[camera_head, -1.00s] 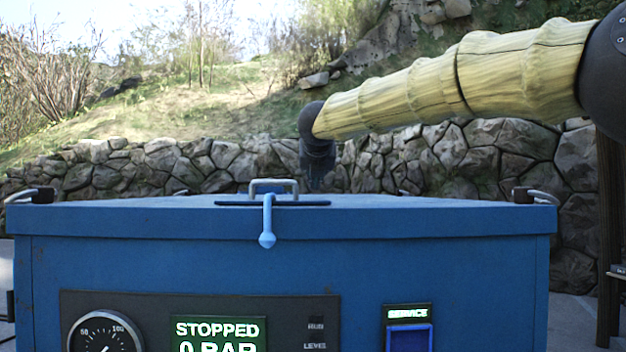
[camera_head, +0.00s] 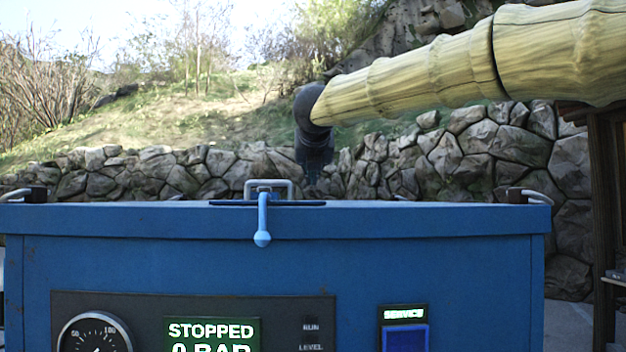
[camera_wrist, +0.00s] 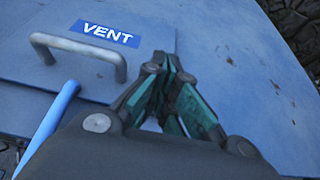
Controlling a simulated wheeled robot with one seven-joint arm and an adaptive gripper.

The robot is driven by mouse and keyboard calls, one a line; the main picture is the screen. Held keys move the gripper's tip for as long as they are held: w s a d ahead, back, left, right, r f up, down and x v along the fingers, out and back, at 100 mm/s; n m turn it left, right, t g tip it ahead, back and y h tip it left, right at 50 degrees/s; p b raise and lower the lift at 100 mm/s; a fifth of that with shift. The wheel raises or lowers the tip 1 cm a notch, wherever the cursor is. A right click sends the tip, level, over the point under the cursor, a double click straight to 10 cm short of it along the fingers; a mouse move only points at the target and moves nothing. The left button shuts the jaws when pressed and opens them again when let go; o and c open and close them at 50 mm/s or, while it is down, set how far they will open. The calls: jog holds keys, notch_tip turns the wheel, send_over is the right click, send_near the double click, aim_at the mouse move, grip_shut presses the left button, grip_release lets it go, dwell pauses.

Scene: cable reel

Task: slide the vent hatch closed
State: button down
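The vent hatch (camera_wrist: 30,82) is a flat blue plate with a blue VENT label (camera_wrist: 104,33) and a grey bar handle (camera_wrist: 80,53) in the wrist view. In the head view the handle (camera_head: 268,186) stands on the blue cabinet's top, seen nearly edge-on, so the opening is not visible. My gripper (camera_wrist: 168,66) has its green-padded fingers drawn together at the tips, with nothing seen between them. The tips are right of the handle, by the hatch plate's right edge; I cannot tell whether they touch it. In the head view my dark wrist (camera_head: 314,145) hangs behind the cabinet's front edge, fingers hidden.
A light-blue lever (camera_head: 262,225) hangs over the front edge beside the handle and shows as a rod (camera_wrist: 48,128) in the wrist view. The cabinet (camera_head: 430,270) carries a gauge (camera_head: 95,335) and a STOPPED display (camera_head: 211,333). Its top is clear right of the hatch.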

jog(key=s+r+b, duration=0.1)
jog(key=s+b, duration=0.1)
jog(key=s, duration=0.4)
jog(key=shift+s+d, duration=0.15)
jog(key=shift+s, duration=0.25)
jog(key=shift+w+r, duration=0.1)
